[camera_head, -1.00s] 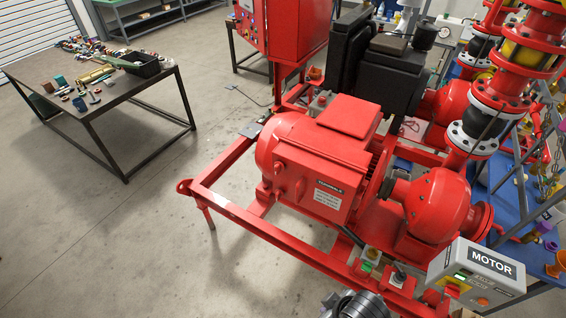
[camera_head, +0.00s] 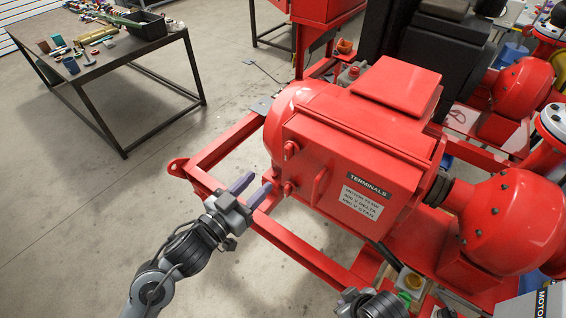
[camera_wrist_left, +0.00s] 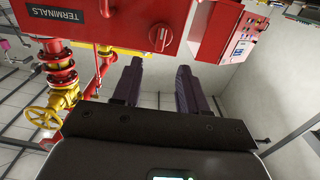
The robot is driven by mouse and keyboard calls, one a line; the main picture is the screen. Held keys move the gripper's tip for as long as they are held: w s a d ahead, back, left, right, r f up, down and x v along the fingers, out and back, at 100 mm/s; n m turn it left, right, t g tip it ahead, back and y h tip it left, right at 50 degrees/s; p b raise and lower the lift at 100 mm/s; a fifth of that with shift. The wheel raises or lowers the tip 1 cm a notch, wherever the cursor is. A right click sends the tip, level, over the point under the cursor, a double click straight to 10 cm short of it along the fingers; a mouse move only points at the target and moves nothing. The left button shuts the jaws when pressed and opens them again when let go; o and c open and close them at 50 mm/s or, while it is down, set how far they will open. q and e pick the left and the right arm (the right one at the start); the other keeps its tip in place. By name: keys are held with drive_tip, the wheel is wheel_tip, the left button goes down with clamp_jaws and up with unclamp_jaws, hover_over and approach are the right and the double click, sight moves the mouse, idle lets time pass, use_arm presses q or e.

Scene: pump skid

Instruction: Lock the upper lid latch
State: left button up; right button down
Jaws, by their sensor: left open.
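The red terminal box (camera_head: 350,160) has a closed lid with a TERMINALS label. On its left side are two small red latches, the upper lid latch (camera_head: 291,149) and a lower latch (camera_head: 289,188). My left gripper (camera_head: 256,187) is open and empty, just left of the lower latch and below the upper one, apparently apart from both. In the left wrist view, the fingers (camera_wrist_left: 157,85) are spread below the box (camera_wrist_left: 65,35), and a red latch (camera_wrist_left: 160,39) shows beyond them; which latch is unclear. Part of my right gripper (camera_head: 370,304) shows at the bottom edge, its fingers unclear.
The red skid frame (camera_head: 212,183) runs under and left of the box. A dark work table (camera_head: 120,60) with loose parts stands back left. Red pump housings (camera_head: 515,220) stand at the right. Open floor lies left of the skid.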

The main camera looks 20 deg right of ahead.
sight(286, 154)
use_arm(q)
drive_tip(key=x, duration=1)
drive_tip(key=shift+w+d+r, duration=0.15)
drive_tip(key=shift+w+d, duration=0.1)
clamp_jaws()
